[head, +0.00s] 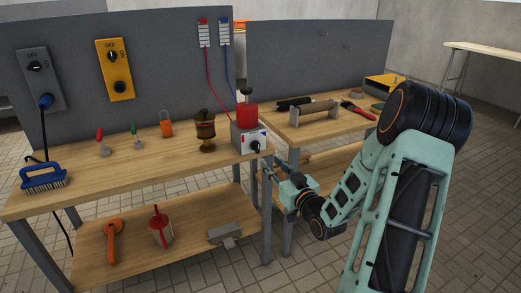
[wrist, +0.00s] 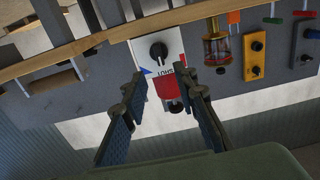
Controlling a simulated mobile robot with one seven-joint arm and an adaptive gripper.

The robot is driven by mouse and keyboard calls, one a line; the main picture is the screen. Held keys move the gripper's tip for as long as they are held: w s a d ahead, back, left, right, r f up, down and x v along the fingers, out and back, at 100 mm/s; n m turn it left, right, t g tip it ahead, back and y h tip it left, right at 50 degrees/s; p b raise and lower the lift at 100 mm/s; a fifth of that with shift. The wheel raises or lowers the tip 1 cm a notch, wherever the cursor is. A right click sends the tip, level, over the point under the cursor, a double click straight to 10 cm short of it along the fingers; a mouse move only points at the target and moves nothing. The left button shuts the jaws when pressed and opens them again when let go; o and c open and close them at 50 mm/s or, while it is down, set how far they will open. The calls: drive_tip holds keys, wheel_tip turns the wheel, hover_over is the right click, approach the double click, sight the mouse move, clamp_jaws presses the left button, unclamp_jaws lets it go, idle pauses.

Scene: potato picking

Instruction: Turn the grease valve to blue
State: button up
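The grease valve is a black knob (head: 255,146) on the front of a white box (head: 240,141) at the right end of the near workbench. A red container (head: 247,116) with a dark cap sits on the box. In the wrist view the scene is upside down; the knob (wrist: 158,51) shows beyond my fingertips, with a blue mark (wrist: 146,71) on the panel and the red container (wrist: 166,87) below. I cannot tell exactly which mark the knob points at. My gripper (head: 276,165) is in front of the box, apart from the knob; its fingers (wrist: 162,88) are open and empty.
A brass and glass oiler (head: 205,132) stands left of the box. A brush (head: 44,177) and small tools lie further left on the bench (head: 130,178). A second bench (head: 335,122) with a roller holder is at the right. Red and blue lines hang behind the box.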

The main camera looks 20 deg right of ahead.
sight(258, 148)
drive_tip(key=w+b, duration=0.1)
drive_tip(key=w, duration=0.8)
drive_tip(key=shift+w+a+b, duration=0.1)
drive_tip(key=shift+w+b, duration=0.2)
clamp_jaws()
